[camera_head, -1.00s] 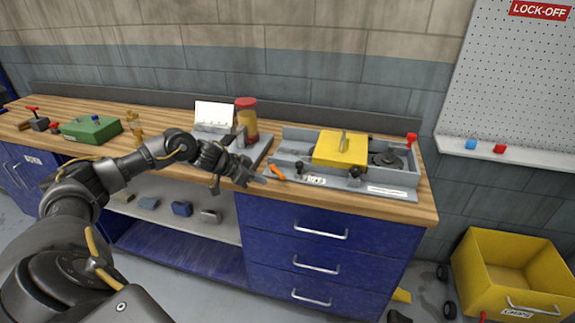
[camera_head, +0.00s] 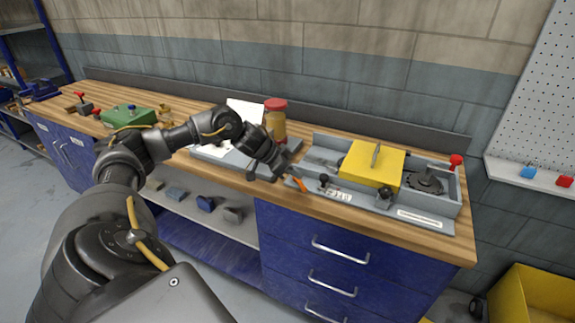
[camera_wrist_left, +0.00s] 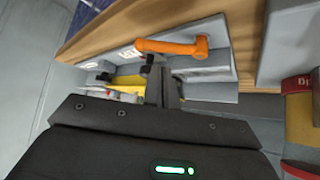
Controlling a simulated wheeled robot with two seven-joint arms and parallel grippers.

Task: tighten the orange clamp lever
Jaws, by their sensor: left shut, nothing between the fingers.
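The orange clamp lever (camera_head: 299,183) is at the left front of the grey fixture (camera_head: 428,216) on the bench. In the left wrist view the orange lever (camera_wrist_left: 172,46) lies roughly crosswise on the fixture's grey face, just beyond the fingers. My left gripper (camera_head: 284,170) is shut and empty, close beside the lever on its left in the head view. In the left wrist view its fingers (camera_wrist_left: 158,84) are together below the lever. I cannot tell whether they touch it. My right gripper is not in view.
A yellow block (camera_head: 370,165) and a dark round part (camera_head: 426,180) sit in the fixture. A red-lidded jar (camera_head: 276,122) stands behind my left gripper. A green box (camera_head: 127,117) is farther left. A blue drawer cabinet (camera_head: 300,235) is below.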

